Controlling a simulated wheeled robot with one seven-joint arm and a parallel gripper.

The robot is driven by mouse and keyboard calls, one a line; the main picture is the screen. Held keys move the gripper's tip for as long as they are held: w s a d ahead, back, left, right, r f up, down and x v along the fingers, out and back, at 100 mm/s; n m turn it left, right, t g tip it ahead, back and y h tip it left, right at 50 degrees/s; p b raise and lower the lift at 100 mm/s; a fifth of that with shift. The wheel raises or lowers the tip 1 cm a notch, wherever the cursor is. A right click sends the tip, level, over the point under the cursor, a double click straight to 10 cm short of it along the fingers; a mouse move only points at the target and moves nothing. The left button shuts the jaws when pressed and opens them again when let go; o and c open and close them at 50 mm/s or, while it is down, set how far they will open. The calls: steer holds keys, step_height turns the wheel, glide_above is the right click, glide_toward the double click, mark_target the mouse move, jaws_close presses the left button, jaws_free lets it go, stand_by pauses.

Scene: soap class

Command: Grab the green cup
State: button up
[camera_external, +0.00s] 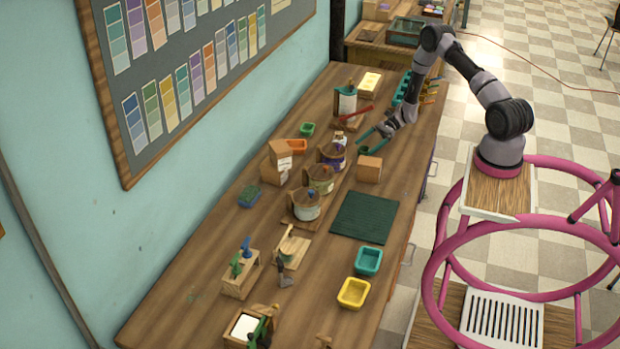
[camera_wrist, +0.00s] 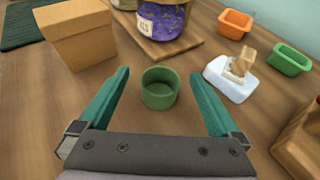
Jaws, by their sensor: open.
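The green cup (camera_wrist: 160,90) stands upright on the wooden table in the wrist view. It is round, open at the top and looks empty. My gripper (camera_wrist: 160,75) is open, with one teal finger on each side of the cup and a clear gap on both sides. Neither finger visibly touches it. In the external view my gripper (camera_external: 366,143) is low over the far part of the table; the cup there is small and hard to separate from the fingers.
A cardboard box (camera_wrist: 78,35) stands left of the cup. A wooden block (camera_wrist: 300,142) is near right.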

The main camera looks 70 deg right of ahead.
mark_target(361, 151)
steer(key=shift+f+x, duration=0.15)
steer(key=shift+x, duration=1.25)
steer(key=shift+f+x, duration=0.15)
steer(key=shift+x, duration=1.25)
steer(key=shift+d, duration=0.15)
steer(key=c, duration=1.4)
steer(key=shift+r, duration=0.15)
